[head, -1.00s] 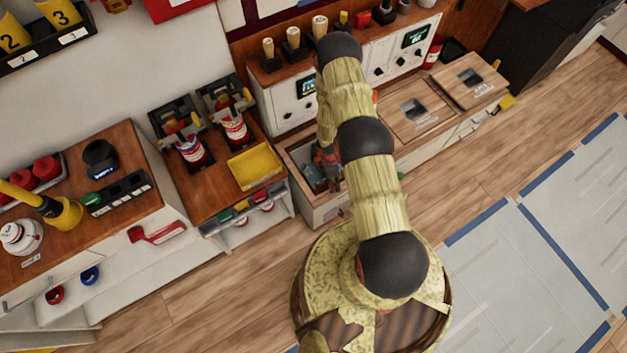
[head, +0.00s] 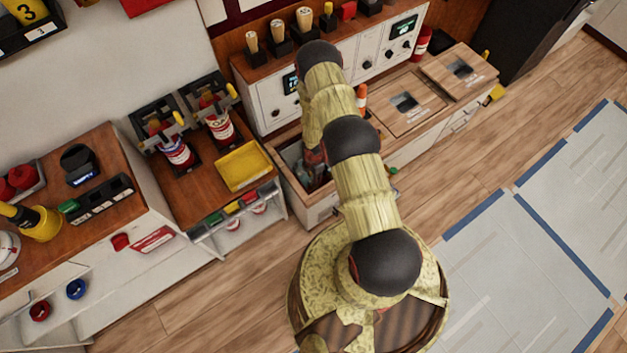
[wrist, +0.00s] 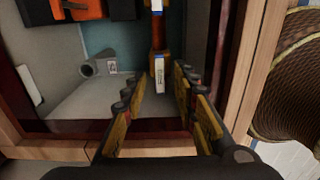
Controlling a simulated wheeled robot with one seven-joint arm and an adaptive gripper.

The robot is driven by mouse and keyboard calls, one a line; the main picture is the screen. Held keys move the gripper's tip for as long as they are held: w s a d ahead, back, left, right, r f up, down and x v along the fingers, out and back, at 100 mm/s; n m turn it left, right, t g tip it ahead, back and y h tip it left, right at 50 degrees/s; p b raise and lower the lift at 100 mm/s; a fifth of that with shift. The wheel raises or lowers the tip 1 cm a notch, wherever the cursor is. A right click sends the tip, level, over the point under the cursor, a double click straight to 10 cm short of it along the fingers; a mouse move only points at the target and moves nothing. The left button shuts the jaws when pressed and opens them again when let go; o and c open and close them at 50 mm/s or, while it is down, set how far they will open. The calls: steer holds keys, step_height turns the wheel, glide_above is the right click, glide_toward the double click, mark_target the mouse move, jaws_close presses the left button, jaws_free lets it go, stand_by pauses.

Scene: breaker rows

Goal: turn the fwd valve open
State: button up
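In the wrist view, an upright orange-brown bar with white tags (wrist: 158,42) stands inside an open wooden-rimmed compartment, ahead of my gripper. It may be a valve handle, but I cannot read fwd on it. A grey pipe-like fitting with a small label (wrist: 105,67) lies to its left. My gripper (wrist: 158,84) is open, its two fingers apart with nothing between them. The lower end of the bar shows just beyond the gap. I cannot tell if they touch. In the head view, my arm partly hides the open compartment (head: 327,208) and the valve cannot be made out.
Wooden compartment walls stand close around my gripper; the right rim (wrist: 252,70) is near. An orange-and-black object (wrist: 72,10) is at the top left. In the head view, closed wooden lids (head: 405,102) lie right of the compartment, and a yellow tray (head: 243,166) lies left.

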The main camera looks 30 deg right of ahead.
steer(key=shift+f, duration=0.65)
steer(key=c, duration=0.3)
steer(key=c, duration=0.4)
jaws_close()
